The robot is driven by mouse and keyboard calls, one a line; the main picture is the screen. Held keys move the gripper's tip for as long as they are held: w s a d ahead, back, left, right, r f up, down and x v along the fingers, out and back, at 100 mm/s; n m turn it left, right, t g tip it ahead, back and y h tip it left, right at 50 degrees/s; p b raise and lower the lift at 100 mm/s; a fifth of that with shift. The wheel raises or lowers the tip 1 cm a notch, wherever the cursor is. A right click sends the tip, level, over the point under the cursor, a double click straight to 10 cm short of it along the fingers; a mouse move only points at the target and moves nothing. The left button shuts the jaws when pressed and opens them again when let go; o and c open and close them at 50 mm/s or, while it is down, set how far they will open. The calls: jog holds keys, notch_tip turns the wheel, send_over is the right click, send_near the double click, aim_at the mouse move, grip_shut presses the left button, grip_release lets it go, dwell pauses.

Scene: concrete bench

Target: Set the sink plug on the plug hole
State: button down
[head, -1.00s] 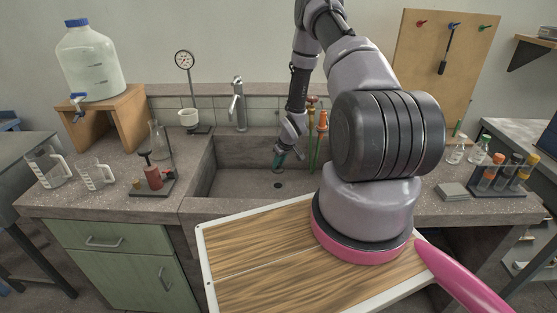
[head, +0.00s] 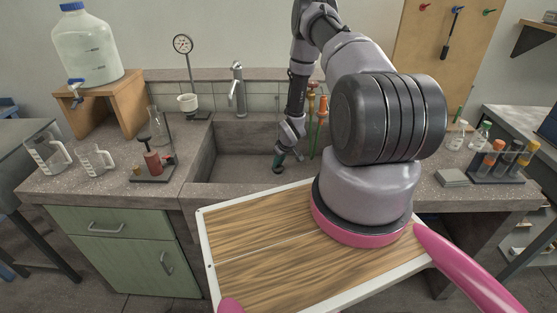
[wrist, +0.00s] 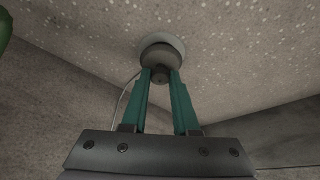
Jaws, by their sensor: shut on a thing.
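My gripper (wrist: 160,80) is shut on the sink plug (wrist: 158,54), a dark round piece with a small knob between the green fingertips. In the wrist view the plug is at the pale rim of the plug hole (wrist: 179,44), covering most of it. I cannot tell whether the plug touches the rim or is slightly above it. In the head view my gripper (head: 279,163) points down into the stone sink (head: 230,169), low over its floor. The plug is too small to make out there, and the plug hole is hidden.
A tap (head: 237,88) stands behind the sink. Red and orange valves (head: 322,106) rise close to the right of my arm. A thin cord or chain (wrist: 121,104) runs beside the fingers. Glassware and a small stand (head: 153,164) are left of the sink.

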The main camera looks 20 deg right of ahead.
jog(key=shift+f, duration=0.65)
dwell(0.8)
jog(key=c, duration=0.6)
grip_release()
jog(key=v, duration=1)
jog(key=shift+r, duration=0.4)
jog(key=shift+s, duration=0.15)
